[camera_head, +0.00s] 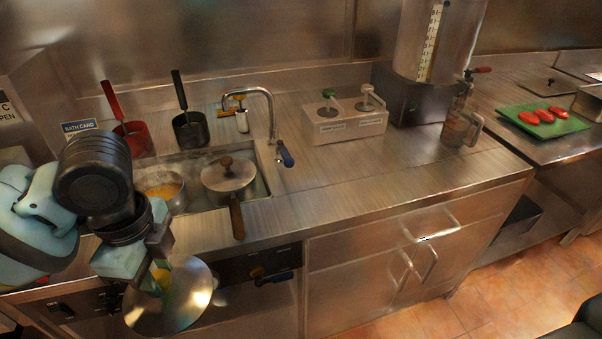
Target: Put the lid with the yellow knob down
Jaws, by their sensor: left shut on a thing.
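The lid with the yellow knob (183,302) is a round, shiny metal disc at the lower left. My left gripper (160,274) is shut on its yellow knob, which shows between the fingers. The lid hangs in front of the counter's front edge, apart from the counter top. An open metal pot (174,203) with yellowish contents sits in the recessed well behind my left arm, which partly hides it. Beside it on the right is a pot with a brown-knobbed lid (227,172) and a wooden handle. My right gripper is not in view.
A red-handled container (135,138) and a black-handled one (191,130) stand behind the well. A faucet (271,110), a pump dispenser box (344,122) and a glass jug (460,126) stand farther right. The counter (380,178) is clear in front of the box. A green tray (545,127) is far right.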

